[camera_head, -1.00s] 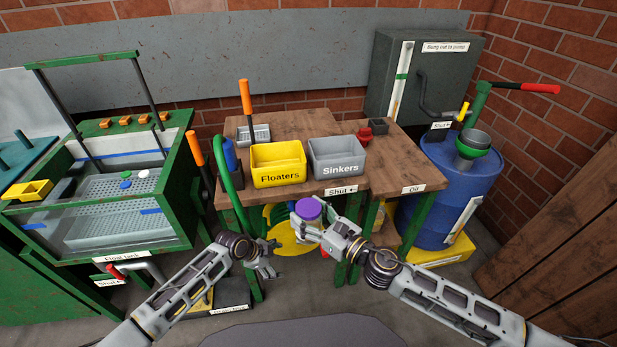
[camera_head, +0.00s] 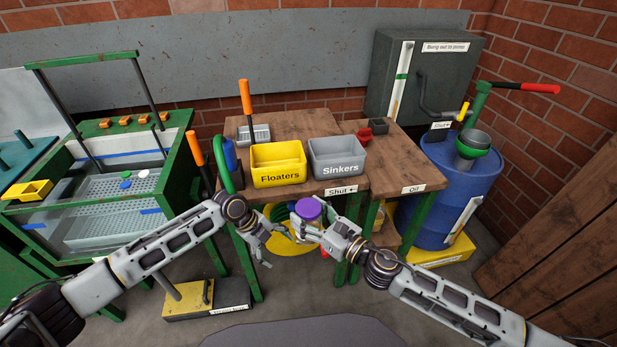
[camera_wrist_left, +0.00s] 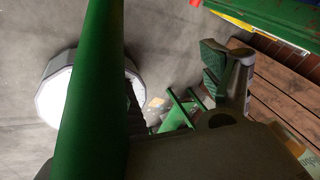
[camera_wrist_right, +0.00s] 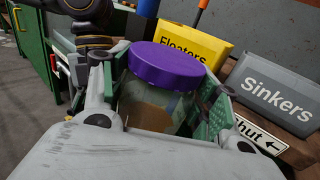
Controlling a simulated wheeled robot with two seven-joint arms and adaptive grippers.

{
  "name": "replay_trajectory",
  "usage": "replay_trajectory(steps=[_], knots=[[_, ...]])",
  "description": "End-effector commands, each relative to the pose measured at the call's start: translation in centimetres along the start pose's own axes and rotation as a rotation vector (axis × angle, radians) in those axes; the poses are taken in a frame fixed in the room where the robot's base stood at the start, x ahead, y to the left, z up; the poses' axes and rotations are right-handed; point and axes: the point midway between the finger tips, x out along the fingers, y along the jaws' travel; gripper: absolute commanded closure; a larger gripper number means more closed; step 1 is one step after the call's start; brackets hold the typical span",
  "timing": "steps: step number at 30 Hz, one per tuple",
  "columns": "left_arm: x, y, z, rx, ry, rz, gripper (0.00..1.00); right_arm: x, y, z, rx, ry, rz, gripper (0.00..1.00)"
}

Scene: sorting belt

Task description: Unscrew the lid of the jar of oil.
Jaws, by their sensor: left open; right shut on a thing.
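The jar of oil has a purple lid (camera_head: 307,208) on top and a see-through body (camera_wrist_right: 158,106) with brownish contents. My right gripper (camera_head: 312,228) is shut on the jar's body, one finger on each side, and holds it upright in front of the table; the purple lid (camera_wrist_right: 168,64) stands clear above the fingers. My left gripper (camera_head: 279,246) is open and empty, left of the jar and a little lower, apart from it. In the left wrist view a green bar crosses close to the lens and hides part of that gripper.
The wooden table (camera_head: 385,172) behind the jar carries a yellow Floaters bin (camera_head: 278,178) and a grey Sinkers bin (camera_head: 338,172). Green table legs (camera_head: 344,270) stand just behind the grippers. A float tank (camera_head: 110,215) is at left, a blue drum (camera_head: 445,205) at right.

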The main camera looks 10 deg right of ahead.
Motion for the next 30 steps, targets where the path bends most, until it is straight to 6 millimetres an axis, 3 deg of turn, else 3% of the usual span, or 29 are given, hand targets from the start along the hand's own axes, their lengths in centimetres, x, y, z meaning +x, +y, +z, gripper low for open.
replay_trajectory(steps=[9,13,22,30], knots=[[-3.3,0.9,-1.4,0.214,0.049,0.086,0.19,0.0,0.0,0.1,0.0,-0.002,0.0,1.0],[-5.2,0.4,-1.8,0.289,0.057,0.113,0.19,0.0,0.0,0.1,-0.001,-0.002,0.0,1.0],[-11.4,-5.6,-2.4,0.402,-0.012,0.133,0.19,0.0,0.0,0.1,-0.001,-0.002,0.0,1.0],[-15.7,-11.2,-4.5,0.476,-0.089,0.142,0.19,0.0,0.0,0.1,0.0,-0.002,0.0,1.0]])
